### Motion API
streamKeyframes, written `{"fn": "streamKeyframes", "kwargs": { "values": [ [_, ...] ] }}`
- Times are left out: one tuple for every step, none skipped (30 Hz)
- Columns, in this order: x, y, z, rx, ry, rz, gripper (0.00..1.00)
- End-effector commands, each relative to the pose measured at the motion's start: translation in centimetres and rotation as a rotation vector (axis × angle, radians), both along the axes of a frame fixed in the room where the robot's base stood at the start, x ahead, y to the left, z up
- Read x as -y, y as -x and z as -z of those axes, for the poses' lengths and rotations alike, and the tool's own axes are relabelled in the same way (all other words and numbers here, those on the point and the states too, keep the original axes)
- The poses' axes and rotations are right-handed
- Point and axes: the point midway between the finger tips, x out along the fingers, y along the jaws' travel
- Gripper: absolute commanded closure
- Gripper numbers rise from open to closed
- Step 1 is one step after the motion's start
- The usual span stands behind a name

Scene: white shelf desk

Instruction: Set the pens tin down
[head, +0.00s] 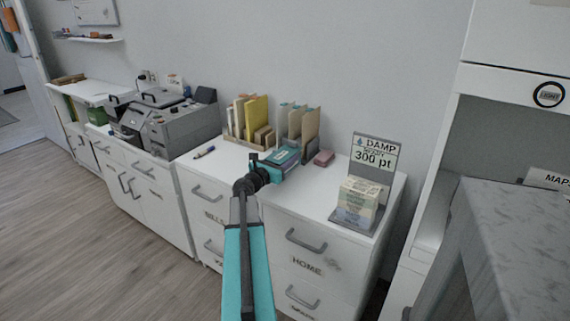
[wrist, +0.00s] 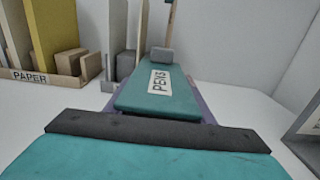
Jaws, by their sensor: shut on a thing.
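The pens tin (wrist: 158,95) shows in the wrist view with a teal face, a white PENS label and purple edges. In the head view the tin (head: 288,157) is a small teal and purple shape over the white desk top. My gripper (head: 274,166) is shut on it. In the wrist view a dark bar and a teal part of my gripper cover the tin's near end. I cannot tell whether the tin's underside touches the desk top (head: 312,191).
A PAPER holder (wrist: 40,82) with folders and blocks stands behind left, beside upright tan dividers (head: 305,127). A pink block (head: 324,158) lies just right of the tin. A DAMP sign stand (head: 374,157) is further right. A pen (head: 205,152) lies left. The desk's front middle is clear.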

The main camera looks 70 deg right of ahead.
Motion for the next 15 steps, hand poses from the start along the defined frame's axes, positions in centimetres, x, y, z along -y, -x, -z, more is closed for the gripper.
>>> {"fn": "streamKeyframes", "kwargs": {
  "values": [
    [0.0,0.0,0.8,-0.002,-0.001,0.0,0.81],
    [0.0,0.0,1.1,-0.002,-0.001,0.0,0.81],
    [0.0,0.0,1.5,-0.002,-0.001,0.0,0.81],
    [0.0,0.0,1.8,-0.002,-0.001,0.0,0.81],
    [0.0,0.0,2.0,-0.002,-0.001,0.0,0.81],
    [0.0,0.0,2.1,-0.001,0.0,0.0,0.81],
    [0.0,0.0,2.2,0.0,0.0,0.0,0.81],
    [0.0,0.0,2.2,0.0,0.001,0.0,0.81],
    [0.0,0.0,2.2,0.0,0.001,0.0,0.81],
    [0.0,0.0,2.2,0.0,0.001,0.0,0.81],
    [0.0,0.0,2.2,0.0,0.001,0.0,0.81],
    [0.0,0.0,2.2,0.0,0.001,0.0,0.81],
    [0.0,0.0,2.2,0.0,0.001,0.0,0.81],
    [0.0,0.0,2.2,0.0,0.001,0.0,0.81],
    [0.0,0.0,2.2,0.0,0.001,0.0,0.81]
  ]
}}
